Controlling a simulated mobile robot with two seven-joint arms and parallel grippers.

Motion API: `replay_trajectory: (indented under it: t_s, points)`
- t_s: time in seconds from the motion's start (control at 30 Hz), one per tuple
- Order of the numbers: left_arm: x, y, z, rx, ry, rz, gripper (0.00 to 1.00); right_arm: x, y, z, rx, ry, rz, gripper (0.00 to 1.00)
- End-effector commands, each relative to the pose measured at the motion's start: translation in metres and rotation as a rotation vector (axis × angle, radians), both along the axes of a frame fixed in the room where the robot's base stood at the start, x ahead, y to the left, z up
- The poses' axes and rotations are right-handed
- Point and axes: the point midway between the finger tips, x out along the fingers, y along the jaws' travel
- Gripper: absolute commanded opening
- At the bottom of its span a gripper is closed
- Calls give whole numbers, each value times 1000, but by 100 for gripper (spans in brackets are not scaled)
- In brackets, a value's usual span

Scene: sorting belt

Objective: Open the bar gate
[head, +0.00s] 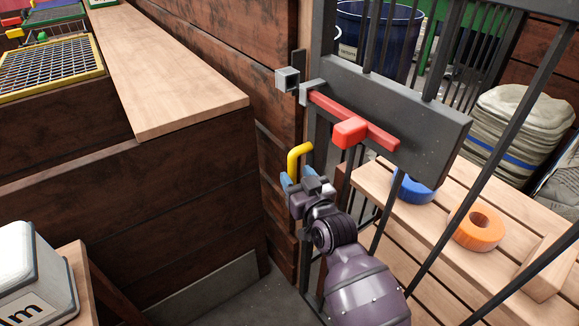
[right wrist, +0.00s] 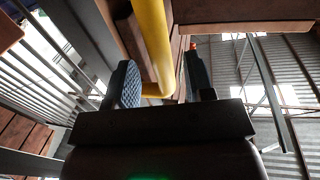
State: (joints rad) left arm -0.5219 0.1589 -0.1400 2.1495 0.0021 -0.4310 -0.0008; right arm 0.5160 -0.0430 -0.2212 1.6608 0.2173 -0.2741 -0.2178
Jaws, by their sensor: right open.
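The bar gate (head: 430,118) has dark upright bars and a grey plate. A red bolt (head: 372,130) with a block-shaped knob lies along the plate, its left end at a grey bracket. A separate grey keeper (head: 287,80) sits on the wooden post side, and no red shows between it and the bracket. A bent yellow handle (head: 297,157) stands below the bolt, near the gate's left edge. My right gripper (head: 290,178) is open at the handle's lower end. In the right wrist view the yellow handle (right wrist: 152,40) runs between its blue-padded fingers. My left gripper is not in view.
Behind the bars, a slatted bench (head: 440,215) holds a blue ring (head: 412,190) and an orange ring (head: 478,228). Folded grey sacks (head: 520,125) and a blue bin (head: 377,38) stand beyond. A wooden counter (head: 170,85) is left; a grey box (head: 35,275) sits at lower left.

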Motion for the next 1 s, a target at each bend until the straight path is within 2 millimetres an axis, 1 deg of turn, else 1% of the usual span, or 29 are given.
replay_trajectory:
  t_s: [0.1, 0.3, 0.5, 0.77, 0.87, 1.0]
  points:
    - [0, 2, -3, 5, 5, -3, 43, 15, 8, -3, 1, 4, 1, 48]
    - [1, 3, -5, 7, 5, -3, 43, 32, 16, -2, 0, 3, 0, 48]
    - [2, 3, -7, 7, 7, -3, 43, 39, 19, -1, 0, 1, 0, 48]
    - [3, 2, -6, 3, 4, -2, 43, 40, 19, 0, 0, 1, 0, 48]
    - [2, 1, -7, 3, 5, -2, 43, 40, 19, 0, 0, 1, 0, 35]
    - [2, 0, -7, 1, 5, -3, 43, 40, 19, 0, 0, 1, 0, 13]
